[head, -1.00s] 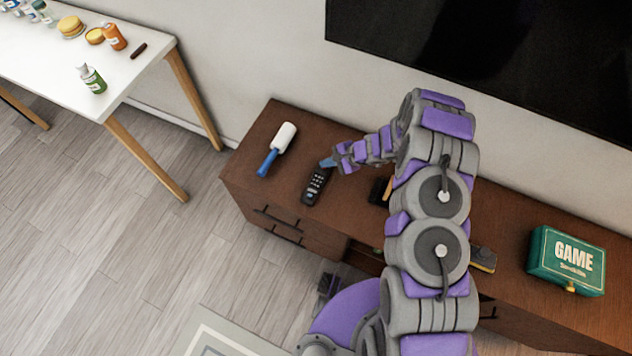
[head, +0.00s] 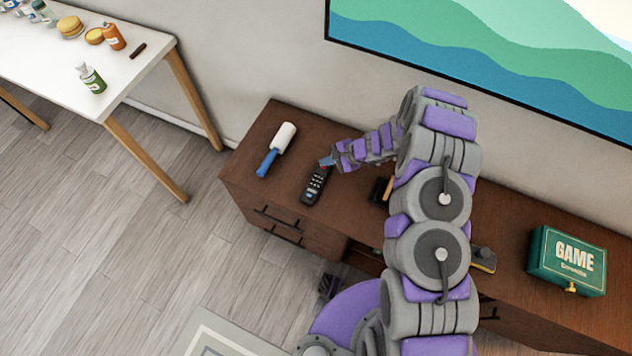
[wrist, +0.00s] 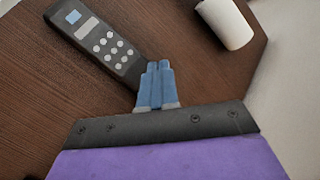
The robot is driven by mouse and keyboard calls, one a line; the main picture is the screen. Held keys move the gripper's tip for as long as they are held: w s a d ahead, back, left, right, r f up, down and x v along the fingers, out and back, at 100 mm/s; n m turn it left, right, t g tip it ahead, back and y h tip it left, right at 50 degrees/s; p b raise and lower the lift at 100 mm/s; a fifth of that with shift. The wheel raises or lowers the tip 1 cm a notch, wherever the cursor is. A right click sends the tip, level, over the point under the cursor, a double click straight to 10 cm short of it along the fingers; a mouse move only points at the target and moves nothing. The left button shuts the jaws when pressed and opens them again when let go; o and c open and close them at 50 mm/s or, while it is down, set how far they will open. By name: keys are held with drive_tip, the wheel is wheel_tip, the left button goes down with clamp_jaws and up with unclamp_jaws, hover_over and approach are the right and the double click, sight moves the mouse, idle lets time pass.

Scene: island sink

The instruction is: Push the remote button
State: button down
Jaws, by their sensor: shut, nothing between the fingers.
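The black remote (head: 316,186) lies on the brown cabinet, with pale grey buttons on its face. It also shows in the wrist view (wrist: 95,42), with a light blue patch near its far end. My gripper (head: 326,162) is shut and empty, its blue fingertips at the remote's upper end. In the wrist view the shut fingertips (wrist: 158,66) lie over the remote's near end and hide part of it; I cannot tell whether they touch it. The TV screen (head: 500,50) on the wall is lit with a green and blue picture.
A lint roller (head: 276,150) with a blue handle lies left of the remote on the cabinet (head: 240,170). A green game box (head: 567,262) stands at the right. A white table (head: 60,60) with bottles and food is at the upper left.

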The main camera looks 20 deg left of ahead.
wheel_tip(320, 180, up, 6)
drive_tip(key=p, duration=0.1)
idle(0.8)
idle(0.3)
drive_tip(key=s+d+r+n+g+h, duration=0.1)
drive_tip(key=s+d+r+n, duration=0.2)
drive_tip(key=r, duration=0.6)
drive_tip(key=s+d+r+n, duration=0.1)
drive_tip(key=s+d+r, duration=0.1)
drive_tip(key=s+r, duration=0.5)
drive_tip(key=s+d+r+n+g+h, duration=0.1)
drive_tip(key=s+d+r+n, duration=0.15)
drive_tip(key=r, duration=0.75)
drive_tip(key=s+d+r+h, duration=0.3)
drive_tip(key=s+d+r, duration=0.1)
drive_tip(key=s+d, duration=0.6)
drive_tip(key=s+d+r+n+t+h, duration=0.1)
drive_tip(key=s+d+r+h, duration=0.3)
drive_tip(key=s+d, duration=0.6)
drive_tip(key=shift+s+d+r, duration=0.4)
drive_tip(key=shift+d+r, duration=0.2)
drive_tip(key=shift+d, duration=0.6)
